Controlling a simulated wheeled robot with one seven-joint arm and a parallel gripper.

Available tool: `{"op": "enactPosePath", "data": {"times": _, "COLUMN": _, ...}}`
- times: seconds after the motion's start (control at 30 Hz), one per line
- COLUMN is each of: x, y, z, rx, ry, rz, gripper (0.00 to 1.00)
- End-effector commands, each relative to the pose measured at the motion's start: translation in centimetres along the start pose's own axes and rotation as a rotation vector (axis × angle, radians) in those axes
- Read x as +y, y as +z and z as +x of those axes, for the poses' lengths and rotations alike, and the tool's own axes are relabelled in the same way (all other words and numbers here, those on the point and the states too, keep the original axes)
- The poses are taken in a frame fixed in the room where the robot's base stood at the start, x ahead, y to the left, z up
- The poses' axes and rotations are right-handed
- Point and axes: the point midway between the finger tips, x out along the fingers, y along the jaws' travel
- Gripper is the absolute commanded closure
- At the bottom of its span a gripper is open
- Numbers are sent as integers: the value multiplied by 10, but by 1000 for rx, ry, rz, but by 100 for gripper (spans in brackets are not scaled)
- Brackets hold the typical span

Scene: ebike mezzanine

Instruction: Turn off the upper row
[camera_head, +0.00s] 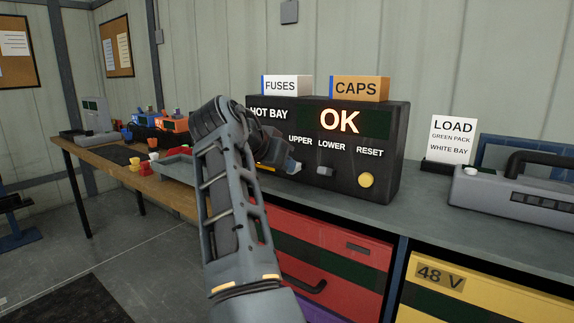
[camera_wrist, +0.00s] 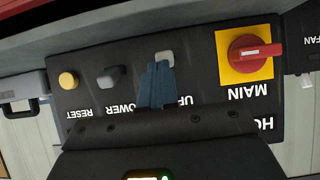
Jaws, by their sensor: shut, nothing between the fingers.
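The black control box (camera_head: 385,150) stands on the bench and shows "HOT BAY" and a lit "OK". In the wrist view, which is upside down, the grey UPPER switch (camera_wrist: 165,57) sits between the grey LOWER switch (camera_wrist: 111,76) and the red MAIN handle (camera_wrist: 252,53) on its yellow plate. My gripper (camera_wrist: 158,68) is shut and empty, its fingertips at the UPPER switch and partly covering it; I cannot tell whether they touch. In the head view my gripper (camera_head: 292,167) hides the UPPER switch, while the LOWER switch (camera_head: 325,171) shows to its right.
The yellow RESET button (camera_head: 366,180) is right of LOWER. FUSES (camera_head: 286,86) and CAPS (camera_head: 358,89) boxes sit on top of the control box. A LOAD sign (camera_head: 452,139) and a grey handled case (camera_head: 515,190) stand to the right. Red drawers (camera_head: 325,245) are below.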

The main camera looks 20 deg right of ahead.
Motion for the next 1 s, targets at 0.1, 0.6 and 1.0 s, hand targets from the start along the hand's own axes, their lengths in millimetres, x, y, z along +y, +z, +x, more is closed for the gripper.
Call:
{"op": "enactPosePath", "data": {"times": 0.1, "x": 1, "y": 8, "z": 5, "rx": 68, "ry": 2, "rz": 0, "gripper": 100}}
{"op": "enactPosePath", "data": {"times": 0.6, "x": 1, "y": 11, "z": 5, "rx": 195, "ry": 2, "rz": 3, "gripper": 100}}
{"op": "enactPosePath", "data": {"times": 1.0, "x": 1, "y": 4, "z": 1, "rx": 194, "ry": 3, "rz": 4, "gripper": 100}}
